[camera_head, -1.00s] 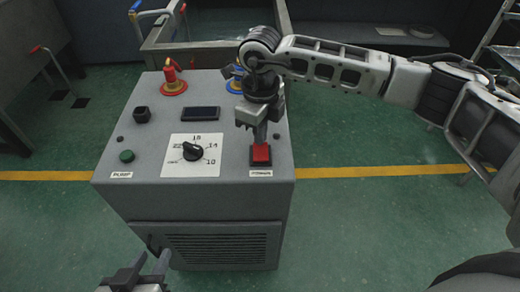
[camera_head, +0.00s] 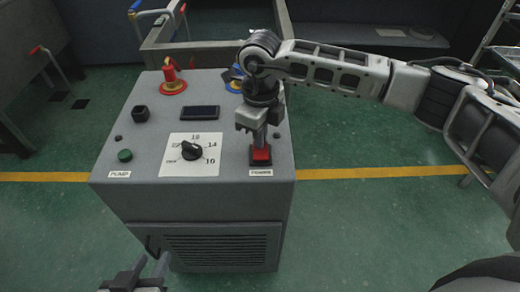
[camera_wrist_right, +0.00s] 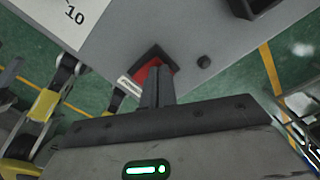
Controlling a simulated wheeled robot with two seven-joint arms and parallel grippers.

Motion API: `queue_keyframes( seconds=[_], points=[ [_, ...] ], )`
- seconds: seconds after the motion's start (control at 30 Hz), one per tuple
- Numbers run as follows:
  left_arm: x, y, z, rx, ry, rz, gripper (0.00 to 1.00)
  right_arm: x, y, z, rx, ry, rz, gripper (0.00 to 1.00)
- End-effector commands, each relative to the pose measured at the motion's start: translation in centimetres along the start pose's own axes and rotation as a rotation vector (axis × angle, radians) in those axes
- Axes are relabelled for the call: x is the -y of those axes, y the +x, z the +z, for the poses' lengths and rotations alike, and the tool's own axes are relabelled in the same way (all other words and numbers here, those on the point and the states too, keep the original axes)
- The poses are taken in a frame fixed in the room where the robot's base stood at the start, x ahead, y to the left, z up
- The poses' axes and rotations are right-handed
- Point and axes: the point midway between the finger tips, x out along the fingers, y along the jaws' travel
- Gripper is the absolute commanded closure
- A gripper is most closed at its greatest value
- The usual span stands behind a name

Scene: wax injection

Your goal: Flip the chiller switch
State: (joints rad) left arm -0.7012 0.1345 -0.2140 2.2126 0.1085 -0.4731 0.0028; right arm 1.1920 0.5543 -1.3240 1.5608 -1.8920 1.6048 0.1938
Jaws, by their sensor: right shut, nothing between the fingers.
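The grey chiller cabinet (camera_head: 225,215) stands in the middle of the head view. Its red rocker switch (camera_head: 261,155) sits at the right front of the top panel, above a small label. My right gripper (camera_head: 260,142) points down with its fingers shut and empty, tips at the switch. In the right wrist view the shut fingers (camera_wrist_right: 157,88) cover part of the red switch (camera_wrist_right: 148,70); I cannot tell whether they press it. My left gripper (camera_head: 145,268) is at the bottom edge, partly cut off, fingers apart and empty.
The panel also holds a black dial (camera_head: 191,150), a green pump button (camera_head: 125,155), a dark display (camera_head: 200,113) and a red valve handle (camera_head: 172,75). A grey tank (camera_head: 215,48) stands behind. Green floor is clear to the right.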

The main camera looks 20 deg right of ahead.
Motion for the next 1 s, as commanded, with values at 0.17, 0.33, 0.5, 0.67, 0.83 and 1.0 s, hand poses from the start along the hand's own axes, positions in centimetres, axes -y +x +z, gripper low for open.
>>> queue_keyframes(
  seconds=[0.17,0.33,0.5,0.67,0.83,1.0],
  points=[
    [0.1,0.2,0.3,0.001,0.0,0.0,0.64,-0.1,0.4,0.0,-0.002,-0.001,0.001,1.0],
    [0.1,0.3,0.5,0.002,0.0,0.0,0.64,-0.1,0.7,0.0,-0.002,-0.001,0.001,1.0],
    [0.1,0.1,0.3,0.002,0.0,0.0,0.64,-0.1,0.4,-0.1,-0.003,-0.001,0.002,1.0],
    [-0.1,-0.2,-0.3,0.003,0.0,0.0,0.64,-0.1,-0.7,-0.1,-0.003,-0.001,0.001,1.0],
    [-0.2,-0.7,-1.0,0.002,0.0,0.0,0.64,0.0,-2.2,0.0,-0.002,0.0,0.001,1.0],
    [-0.3,-1.1,-1.7,0.002,0.0,0.0,0.64,0.0,-3.5,0.0,-0.001,0.0,0.001,1.0]
  ],
)
